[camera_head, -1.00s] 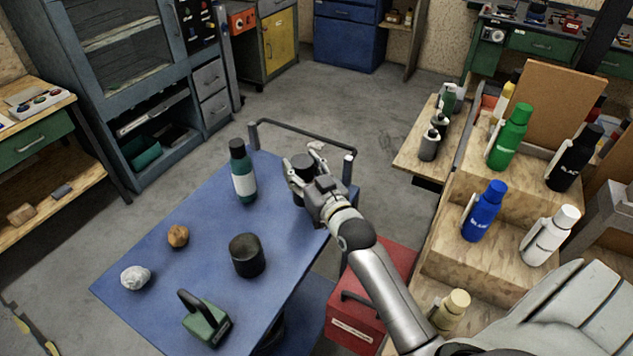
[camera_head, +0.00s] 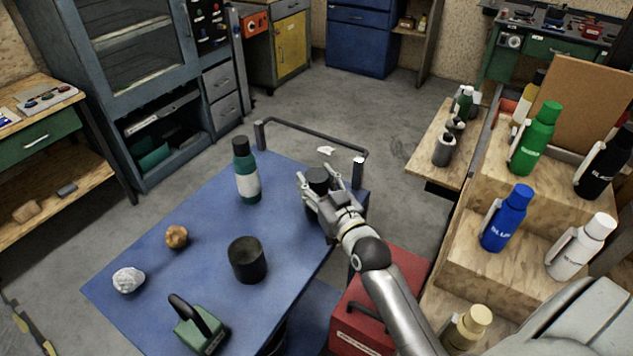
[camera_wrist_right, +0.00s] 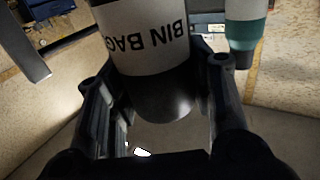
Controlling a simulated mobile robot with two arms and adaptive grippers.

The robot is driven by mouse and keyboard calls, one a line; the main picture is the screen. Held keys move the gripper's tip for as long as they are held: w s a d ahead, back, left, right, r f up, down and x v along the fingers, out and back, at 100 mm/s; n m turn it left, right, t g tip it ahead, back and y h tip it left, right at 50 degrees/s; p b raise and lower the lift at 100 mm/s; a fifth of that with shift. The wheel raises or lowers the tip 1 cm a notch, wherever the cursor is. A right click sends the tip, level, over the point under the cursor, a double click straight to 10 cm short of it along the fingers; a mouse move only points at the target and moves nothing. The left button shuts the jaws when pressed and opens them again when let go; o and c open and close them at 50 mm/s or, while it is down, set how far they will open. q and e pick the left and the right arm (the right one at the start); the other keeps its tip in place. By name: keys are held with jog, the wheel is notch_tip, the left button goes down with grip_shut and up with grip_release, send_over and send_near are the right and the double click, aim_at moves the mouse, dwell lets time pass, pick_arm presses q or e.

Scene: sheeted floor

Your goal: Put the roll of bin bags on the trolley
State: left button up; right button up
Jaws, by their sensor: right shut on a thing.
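The roll of bin bags (camera_head: 318,180) is a dark upright cylinder at the far right part of the blue trolley top (camera_head: 205,225). In the right wrist view its white label reads "BIN BAG" upside down on the roll (camera_wrist_right: 150,45). My right gripper (camera_head: 316,196) is shut on the roll from the near side, with fingers on both sides of it. The arm and hand hide the roll's lower part, so I cannot tell whether it touches the trolley top. My left gripper is not in view.
On the trolley stand a teal and white bottle (camera_head: 246,170), a dark cup (camera_head: 247,260), a brown lump (camera_head: 176,237), a white lump (camera_head: 128,280) and a green handled object (camera_head: 197,325). The trolley handle (camera_head: 312,137) is beyond. Wooden steps with bottles (camera_head: 480,250) are at right.

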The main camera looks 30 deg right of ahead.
jog(key=o, duration=1.2)
jog(key=shift+w+f, duration=0.1)
jog(key=shift+f, duration=0.05)
jog(key=shift+r, duration=0.3)
jog(key=shift+s+f, duration=0.2)
jog(key=shift+s, duration=0.1)
jog(key=s+b, duration=0.1)
jog(key=s, duration=1)
jog(key=shift+s+a+r+b, duration=0.1)
jog(key=shift+s+a+b, duration=0.05)
jog(key=shift+s+b, duration=0.15)
jog(key=shift+w, duration=0.1)
